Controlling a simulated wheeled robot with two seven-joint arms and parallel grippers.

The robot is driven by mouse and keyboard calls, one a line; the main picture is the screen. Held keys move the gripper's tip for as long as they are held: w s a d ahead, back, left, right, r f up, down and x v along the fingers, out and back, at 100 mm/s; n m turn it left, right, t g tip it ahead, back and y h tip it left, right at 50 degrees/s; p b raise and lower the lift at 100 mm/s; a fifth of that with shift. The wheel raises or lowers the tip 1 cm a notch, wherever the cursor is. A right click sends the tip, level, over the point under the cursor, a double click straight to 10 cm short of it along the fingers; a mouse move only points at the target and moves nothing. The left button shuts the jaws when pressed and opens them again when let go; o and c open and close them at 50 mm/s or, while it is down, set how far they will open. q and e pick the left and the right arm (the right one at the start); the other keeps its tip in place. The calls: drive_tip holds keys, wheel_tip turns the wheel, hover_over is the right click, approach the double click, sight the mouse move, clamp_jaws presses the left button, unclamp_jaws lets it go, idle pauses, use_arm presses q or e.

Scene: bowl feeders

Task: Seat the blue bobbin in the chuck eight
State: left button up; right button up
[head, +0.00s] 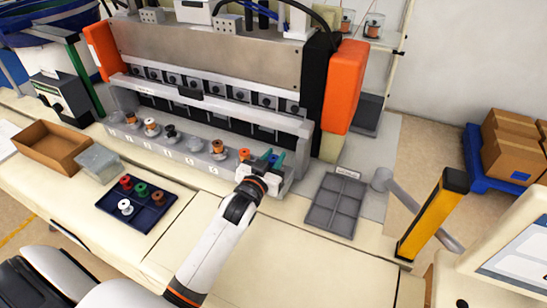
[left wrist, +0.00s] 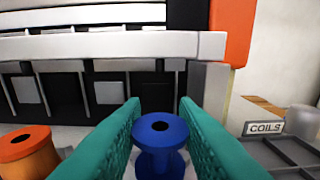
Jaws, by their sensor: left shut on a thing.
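My left gripper (head: 272,160) is at the right end of the chuck row on the long grey rail (head: 205,160). In the left wrist view its teal fingers are shut on the blue bobbin (left wrist: 161,142), which stands upright between them. In the head view the fingers mostly cover the bobbin. Chuck eight, at the row's right end, is hidden by the gripper and bobbin, so I cannot tell whether the bobbin touches it. An orange bobbin (head: 244,154) sits just left of the gripper; it also shows in the left wrist view (left wrist: 24,148). My right gripper is out of view.
A dark blue tray (head: 152,217) holds red, green, brown and white bobbins. A brown box (head: 55,147) and a clear container (head: 98,160) stand left. An empty grey divided tray (head: 335,205) labelled COILS lies right. The grey machine (head: 210,55) rises behind the rail.

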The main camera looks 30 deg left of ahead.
use_arm(q)
drive_tip(key=shift+f+b, duration=0.4)
drive_tip(key=shift+f, duration=0.3)
drive_tip(key=o, duration=0.7)
drive_tip(key=shift+c, duration=0.2)
drive_tip(key=shift+r, duration=0.1)
drive_tip(key=shift+s+d+r+p, duration=0.1)
drive_tip(key=shift+s+p, duration=0.6)
drive_tip(key=shift+s, duration=0.75)
drive_tip(key=shift+s+d+r+p, duration=0.1)
drive_tip(key=shift+s+p, duration=0.55)
drive_tip(key=shift+s, duration=0.75)
drive_tip(key=p, duration=0.2)
approach(271, 165)
drive_tip(key=shift+w, duration=0.2)
